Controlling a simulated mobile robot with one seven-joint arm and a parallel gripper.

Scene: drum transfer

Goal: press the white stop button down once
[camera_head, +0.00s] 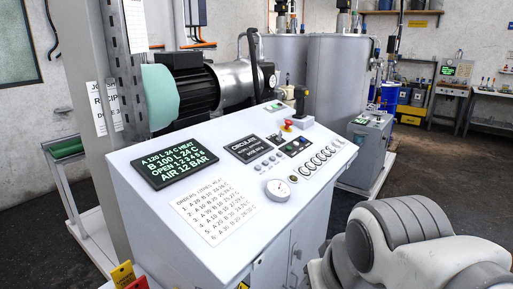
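A white sloping control console (150,208) fills the middle of the view. Several small pale round buttons (266,162) sit in a row below the dark "CIRCULATE" display (254,148). Another row of light round controls with dark surrounds (322,156) runs along the right side of the panel. I cannot tell which of these is the white stop button; they are too small to read. A red knob on a yellow base (287,126) stands near the top edge. My gripper is not in view; only grey arm links of mine show at the lower right, apart from the panel.
The console also carries a green-text screen (174,168), a round gauge (278,190) and a printed order sheet (215,210). A motor (190,88) and grey tanks (338,75) stand behind. Dark floor (440,165) is clear at the right.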

